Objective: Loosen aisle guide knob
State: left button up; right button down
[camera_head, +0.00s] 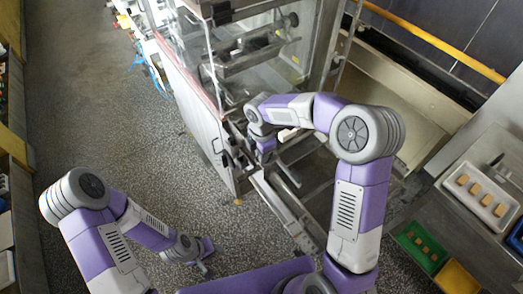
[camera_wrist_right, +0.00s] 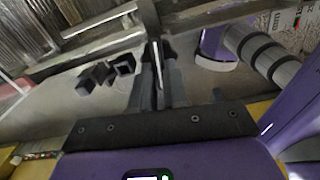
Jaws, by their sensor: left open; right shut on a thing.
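My right gripper (camera_head: 264,158) is at the front edge of the enrober machine, beside its metal rails. In the right wrist view its fingers (camera_wrist_right: 159,72) are nearly together, closed on a small dark part by a metal bar. I take this part for the aisle guide knob; the fingers hide most of it, and I cannot tell how far it is turned. My left gripper (camera_head: 203,266) is open and empty, low over the floor and away from the machine.
The enrober (camera_head: 205,110) has clear panels and a white door. Dark hollow blocks (camera_wrist_right: 104,73) show left of the fingers in the wrist view. The speckled floor (camera_head: 100,120) is clear at left.

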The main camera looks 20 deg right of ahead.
jog(key=shift+s+n, duration=0.1)
jog(key=shift+n, duration=0.5)
jog(key=shift+p, duration=0.3)
jog(key=c, duration=1.2)
grip_release()
jog(key=shift+o, duration=0.2)
notch_tip(320, 180, up, 8)
jog(key=shift+f, duration=0.2)
